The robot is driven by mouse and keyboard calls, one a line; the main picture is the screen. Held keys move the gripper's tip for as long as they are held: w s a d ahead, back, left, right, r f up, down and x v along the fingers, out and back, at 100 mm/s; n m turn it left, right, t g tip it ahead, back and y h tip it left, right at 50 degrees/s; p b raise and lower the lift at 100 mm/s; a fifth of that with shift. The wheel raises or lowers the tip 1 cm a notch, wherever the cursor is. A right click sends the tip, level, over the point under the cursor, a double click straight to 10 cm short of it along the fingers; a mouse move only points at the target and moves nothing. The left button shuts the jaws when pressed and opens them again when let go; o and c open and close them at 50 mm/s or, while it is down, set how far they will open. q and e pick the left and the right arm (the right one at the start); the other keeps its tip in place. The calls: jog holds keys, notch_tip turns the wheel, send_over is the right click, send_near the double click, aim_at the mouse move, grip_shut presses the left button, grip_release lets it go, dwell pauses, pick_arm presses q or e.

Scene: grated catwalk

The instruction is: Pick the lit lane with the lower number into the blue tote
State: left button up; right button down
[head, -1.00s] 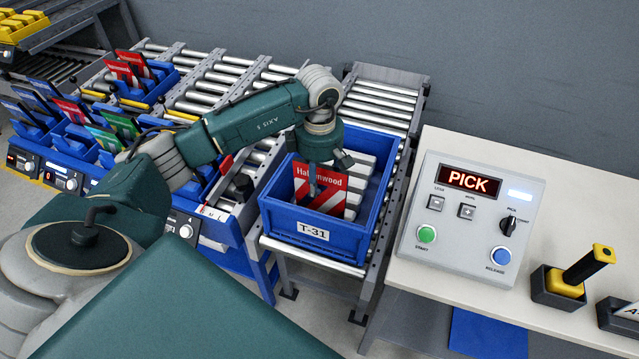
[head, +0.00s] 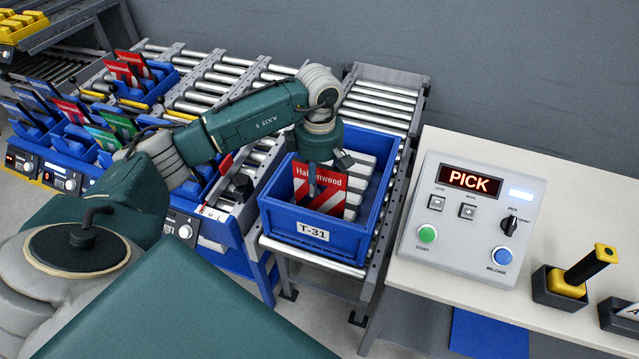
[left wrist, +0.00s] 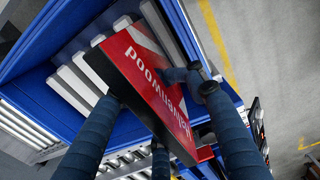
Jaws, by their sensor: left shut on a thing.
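The blue tote (head: 278,222) labelled T-31 stands on the roller conveyor left of the control panel. My left gripper (head: 318,176) points down inside its opening, shut on a red card-like item with white stripes (head: 330,196) that reads "Ha…nwood". The item is upright in the tote, in front of several pale dividers (head: 378,165). In the left wrist view the fingers (left wrist: 160,85) grip the red item (left wrist: 150,75) over the tote; whether its lower edge touches the floor is hidden. Pick lanes with numbered blue fronts (head: 62,180) stand at the left. My right gripper is not in view.
A control panel (head: 470,222) showing PICK, with green and blue buttons, stands on the pale bench (head: 420,262) at the right. A yellow-and-black handled tool (head: 585,265) sits in a holder beside it. Free rollers (head: 380,103) lie behind the tote.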

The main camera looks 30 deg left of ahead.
aim_at(319, 199)
pick_arm(q)
jog(key=shift+f, duration=0.1)
dwell(0.3)
jog(key=shift+f+b, duration=1.25)
jog(key=shift+f, duration=0.1)
jog(key=shift+f+b, duration=1.15)
jog(key=shift+f, duration=0.25)
jog(key=shift+r, duration=0.1)
jog(key=o, duration=1.3)
jog(key=shift+o, duration=0.6)
jog(key=o, duration=0.4)
